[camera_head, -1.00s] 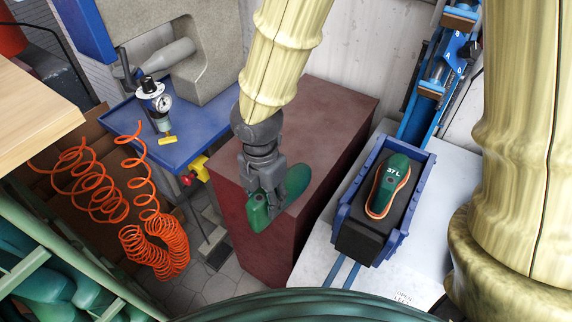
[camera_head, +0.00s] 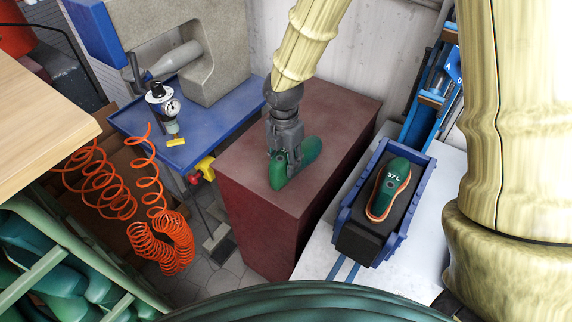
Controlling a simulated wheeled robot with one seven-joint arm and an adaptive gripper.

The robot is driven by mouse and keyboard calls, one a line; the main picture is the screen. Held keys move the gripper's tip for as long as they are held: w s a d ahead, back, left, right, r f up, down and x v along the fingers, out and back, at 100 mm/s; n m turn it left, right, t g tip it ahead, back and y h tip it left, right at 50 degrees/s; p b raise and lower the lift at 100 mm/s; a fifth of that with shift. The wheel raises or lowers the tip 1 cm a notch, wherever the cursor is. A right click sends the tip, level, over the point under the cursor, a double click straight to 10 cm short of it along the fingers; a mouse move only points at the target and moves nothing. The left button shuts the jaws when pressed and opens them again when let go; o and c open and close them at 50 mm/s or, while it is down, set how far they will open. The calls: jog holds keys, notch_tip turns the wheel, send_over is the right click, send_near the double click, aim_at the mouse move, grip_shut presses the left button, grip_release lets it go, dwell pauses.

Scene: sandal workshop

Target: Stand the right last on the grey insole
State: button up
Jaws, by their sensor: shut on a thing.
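My gripper (camera_head: 284,158) is shut on a dark green last (camera_head: 312,149), gripped near its middle, with parts showing on both sides of the fingers. The last is over the top of the dark red block (camera_head: 335,103); I cannot tell whether it touches. Another green last (camera_head: 394,176), marked "37 L", lies on an orange-edged sole on a black pad in the blue holder (camera_head: 413,215) at right. I cannot make out a grey insole; the held last and gripper may hide it.
A blue table (camera_head: 203,110) with a pressure gauge (camera_head: 161,100) stands at left, with a coiled orange hose (camera_head: 165,245) below. A wooden board (camera_head: 40,95) and a green rack (camera_head: 60,270) fill the left edge. A white table (camera_head: 320,250) carries the blue holder.

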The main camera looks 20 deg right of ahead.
jog(key=shift+s+f+p, duration=0.15)
jog(key=shift+f+p, duration=0.6)
jog(key=shift+f, duration=0.55)
jog(key=shift+a+f, duration=0.1)
jog(key=shift+f, duration=0.05)
jog(key=o, duration=1)
jog(key=shift+f+b, duration=0.2)
jog(key=shift+b, duration=0.4)
